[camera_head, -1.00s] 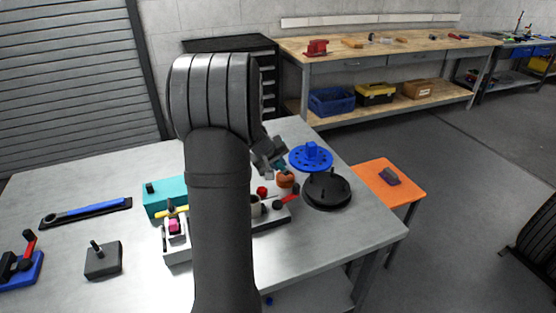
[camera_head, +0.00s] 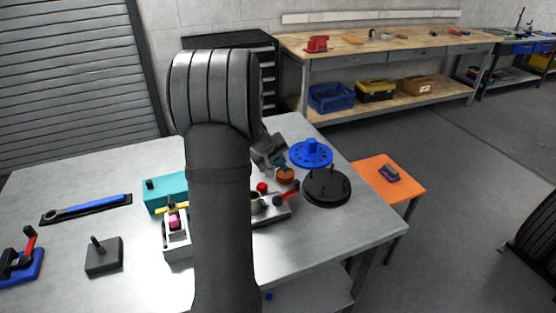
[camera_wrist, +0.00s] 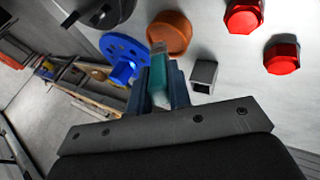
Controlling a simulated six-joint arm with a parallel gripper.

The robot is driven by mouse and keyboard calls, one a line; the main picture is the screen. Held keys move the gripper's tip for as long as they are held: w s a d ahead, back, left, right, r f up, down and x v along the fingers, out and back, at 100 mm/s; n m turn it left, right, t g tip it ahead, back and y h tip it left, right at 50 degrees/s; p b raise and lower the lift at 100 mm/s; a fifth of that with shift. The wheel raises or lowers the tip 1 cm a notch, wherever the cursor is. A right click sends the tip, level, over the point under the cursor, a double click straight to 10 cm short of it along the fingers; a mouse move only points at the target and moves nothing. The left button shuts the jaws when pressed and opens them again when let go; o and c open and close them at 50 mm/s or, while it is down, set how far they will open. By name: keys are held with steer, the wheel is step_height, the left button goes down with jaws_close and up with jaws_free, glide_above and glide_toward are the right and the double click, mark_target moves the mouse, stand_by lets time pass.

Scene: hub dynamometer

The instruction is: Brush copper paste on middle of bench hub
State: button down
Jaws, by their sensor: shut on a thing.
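My gripper (camera_wrist: 160,90) is shut on a teal-handled tool (camera_wrist: 159,92), probably the brush; it also shows in the head view (camera_head: 277,163), partly hidden behind my arm. The tool's tip points at the copper-brown round pot (camera_wrist: 169,33), seen also in the head view (camera_head: 286,176). I cannot tell whether the tip touches it, and the bristles are not clear. A blue flanged hub with a ring of holes (camera_head: 311,154) stands behind the pot, at the table's back right; it also shows left of the tool in the wrist view (camera_wrist: 120,50). No paste shows on it.
A black round fixture with pins (camera_head: 327,188) stands in front of the hub. Red nuts (camera_wrist: 282,58) and a grey square socket (camera_wrist: 204,76) lie near the pot. A teal box (camera_head: 164,190) is left of my arm. The table's front right is clear.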

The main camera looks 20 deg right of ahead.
steer(key=shift+f, duration=0.4)
stand_by(0.7)
steer(key=shift+r, duration=0.1)
steer(key=shift+r, duration=3.45)
steer(key=shift+a, duration=0.15)
